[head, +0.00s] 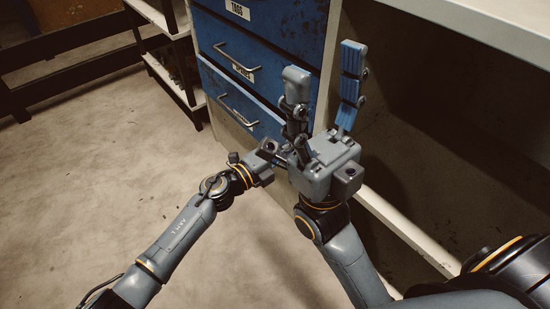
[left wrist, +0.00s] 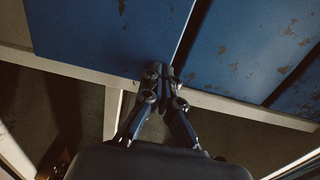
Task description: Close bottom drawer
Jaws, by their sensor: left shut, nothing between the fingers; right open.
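The bottom drawer (head: 232,98) is the lowest blue front of the cabinet in the head view, with a bar handle (head: 237,111). My right gripper (head: 325,80) is open and empty, fingers upward, in front of the cabinet's right side.
A middle drawer (head: 285,72) with a handle and label and a top drawer (head: 285,25) sit above. A pale worktop (head: 490,25) overhangs a dark open space at right. A shelf rack (head: 170,75) stands left of the cabinet. The floor (head: 90,150) at left is clear.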

